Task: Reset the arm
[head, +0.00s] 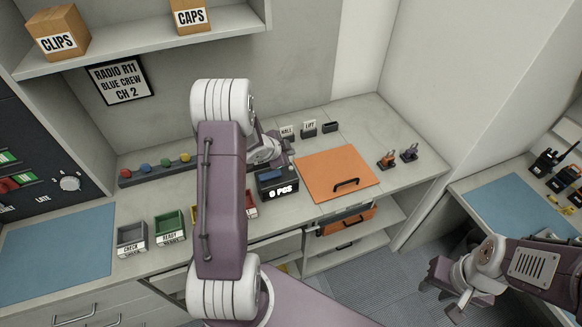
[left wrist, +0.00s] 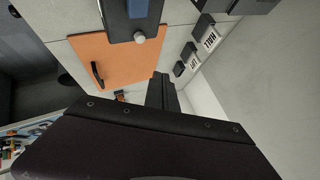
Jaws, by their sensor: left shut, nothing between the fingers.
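My left arm rises through the middle of the head view and bends down to its gripper (head: 277,146), which is partly hidden behind the arm. The left gripper is shut and empty, beside the dark device with a blue top (head: 271,178) and a "0 PCS" display.
The orange panel with a black handle (head: 338,173) lies on the bench right of the device. Labelled bins (head: 131,238) stand at left, beside a blue mat (head: 57,253). A shelf (head: 140,50) holds CLIPS and CAPS boxes. Radios (head: 545,163) stand far right.

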